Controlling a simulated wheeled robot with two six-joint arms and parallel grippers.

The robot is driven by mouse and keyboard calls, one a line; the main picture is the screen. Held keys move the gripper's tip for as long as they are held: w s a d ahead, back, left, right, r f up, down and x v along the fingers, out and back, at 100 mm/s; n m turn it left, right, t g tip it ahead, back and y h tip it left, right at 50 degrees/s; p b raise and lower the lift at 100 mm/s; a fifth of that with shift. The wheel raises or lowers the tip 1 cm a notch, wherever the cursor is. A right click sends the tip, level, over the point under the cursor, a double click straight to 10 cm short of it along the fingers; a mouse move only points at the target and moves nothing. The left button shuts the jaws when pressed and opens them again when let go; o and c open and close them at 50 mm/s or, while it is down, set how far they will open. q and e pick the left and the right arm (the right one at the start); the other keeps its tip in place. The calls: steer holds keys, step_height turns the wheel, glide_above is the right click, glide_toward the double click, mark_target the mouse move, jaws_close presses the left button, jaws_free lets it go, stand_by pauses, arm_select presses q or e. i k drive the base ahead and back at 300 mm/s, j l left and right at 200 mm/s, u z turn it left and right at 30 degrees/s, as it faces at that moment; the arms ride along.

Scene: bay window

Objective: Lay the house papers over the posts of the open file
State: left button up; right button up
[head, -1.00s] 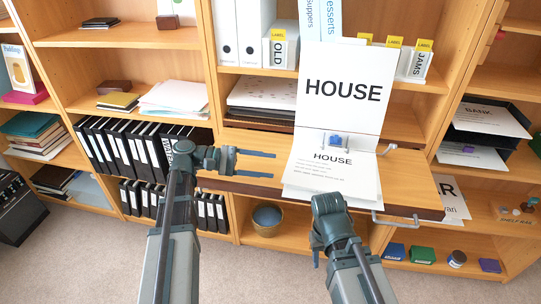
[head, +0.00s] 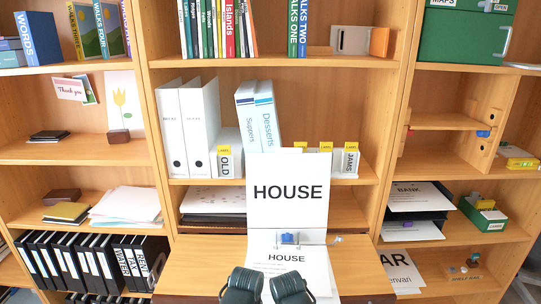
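The open file (head: 288,212) stands on the wooden flap, its white upright cover reading HOUSE. A blue part (head: 288,238) with pale metal beside it sits at the foot of the cover, where the posts are; they are too small to make out clearly. The house papers (head: 287,258), white sheets headed HOUSE, lie flat in front of it. I cannot tell whether they are over the posts. My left gripper (head: 242,285) and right gripper (head: 290,287) are side by side over the papers' near part, at the bottom edge. Their fingers are hidden.
The wooden flap (head: 200,265) has free room left of the papers. Behind the file, white binders (head: 200,125) and labelled boxes stand on a shelf. Black files (head: 90,262) stand at left, and a dark tray with BANK papers (head: 415,205) is at right.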

mark_target(311, 263)
steer(key=i+l+u, duration=0.1)
steer(key=u, duration=0.25)
steer(key=l+u, duration=0.2)
steer(key=u, duration=0.2)
steer(key=l+u, duration=0.15)
steer(key=u, duration=0.2)
steer(key=i+l, duration=0.05)
